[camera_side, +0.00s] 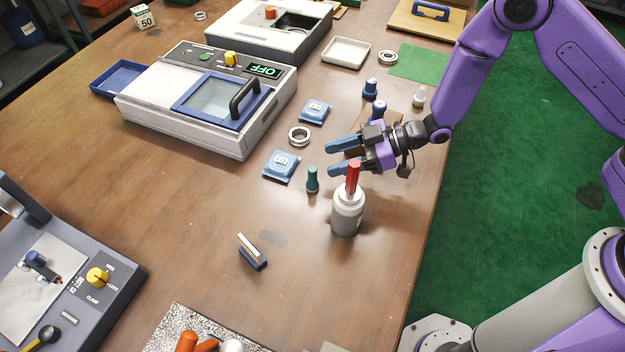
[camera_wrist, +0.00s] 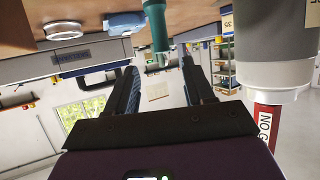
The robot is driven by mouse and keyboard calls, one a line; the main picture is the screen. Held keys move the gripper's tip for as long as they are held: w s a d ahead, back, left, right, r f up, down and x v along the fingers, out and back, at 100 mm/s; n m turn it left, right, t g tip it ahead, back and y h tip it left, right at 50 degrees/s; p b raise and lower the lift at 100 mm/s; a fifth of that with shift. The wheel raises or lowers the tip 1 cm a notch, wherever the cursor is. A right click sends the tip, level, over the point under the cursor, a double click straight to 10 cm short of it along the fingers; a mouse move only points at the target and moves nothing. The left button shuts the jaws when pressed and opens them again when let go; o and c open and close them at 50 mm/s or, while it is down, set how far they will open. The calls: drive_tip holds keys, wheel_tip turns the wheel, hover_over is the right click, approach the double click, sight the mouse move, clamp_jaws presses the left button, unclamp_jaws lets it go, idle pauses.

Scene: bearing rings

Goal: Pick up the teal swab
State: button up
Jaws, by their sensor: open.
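The teal swab (camera_side: 312,180) stands upright on the wooden table, left of the grey bottle. In the wrist view, which is upside down, the teal swab (camera_wrist: 157,25) hangs down from the top, ahead of my fingers and roughly in line with the gap between them. My gripper (camera_side: 329,158) is open, with its blue fingers pointing left and lying about level. Its fingertips are a little up and right of the swab in the side view. The gripper (camera_wrist: 160,70) is empty in the wrist view and appears apart from the swab.
A grey bottle (camera_side: 346,216) with a red handle (camera_side: 353,176) stands close beside my gripper. Blue packets (camera_side: 281,166) and a bearing ring (camera_side: 299,136) lie left of the fingers. Blue-topped pieces (camera_side: 370,88) stand behind. Open table lies in front of the swab.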

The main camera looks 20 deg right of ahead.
sight(316, 168)
drive_tip(key=x, duration=0.3)
drive_tip(key=shift+f, duration=0.1)
drive_tip(key=x, duration=0.4)
drive_tip(key=shift+s+f, duration=0.2)
drive_tip(key=shift+f, duration=0.1)
drive_tip(key=shift+w+a+f, duration=0.15)
drive_tip(key=shift+a+f, duration=0.05)
drive_tip(key=shift+a, duration=0.25)
drive_tip(key=shift+c, duration=0.3)
clamp_jaws()
